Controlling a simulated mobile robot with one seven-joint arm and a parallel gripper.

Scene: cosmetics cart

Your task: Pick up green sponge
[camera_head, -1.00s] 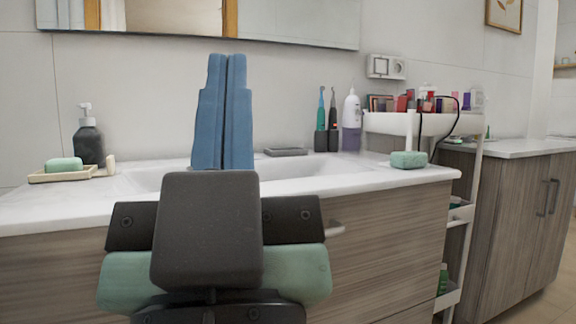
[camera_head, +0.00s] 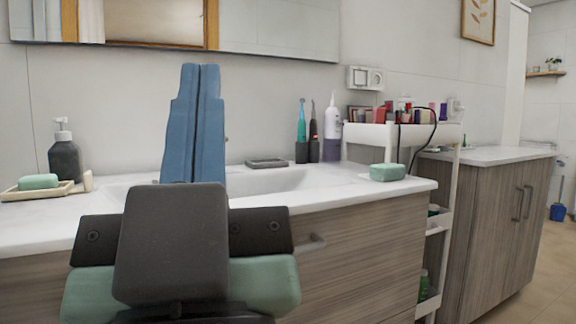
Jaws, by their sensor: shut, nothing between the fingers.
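A green sponge (camera_head: 387,172) lies on the right end of the white counter, near its front edge. A second green block, a soap or sponge (camera_head: 38,182), rests in a beige tray (camera_head: 60,190) at the far left of the counter. My gripper (camera_head: 200,70) points up in front of the sink, its two blue fingers pressed together with nothing between them. It is well to the left of the sponge on the right and apart from it. My gripper hides part of the basin.
A dark soap bottle (camera_head: 64,158) stands behind the tray. A grey dish (camera_head: 266,163), toothbrushes (camera_head: 301,135) and a white-purple bottle (camera_head: 332,135) stand at the back of the counter. A white cart (camera_head: 447,200) with cosmetics is to the right, before a wooden cabinet (camera_head: 490,225).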

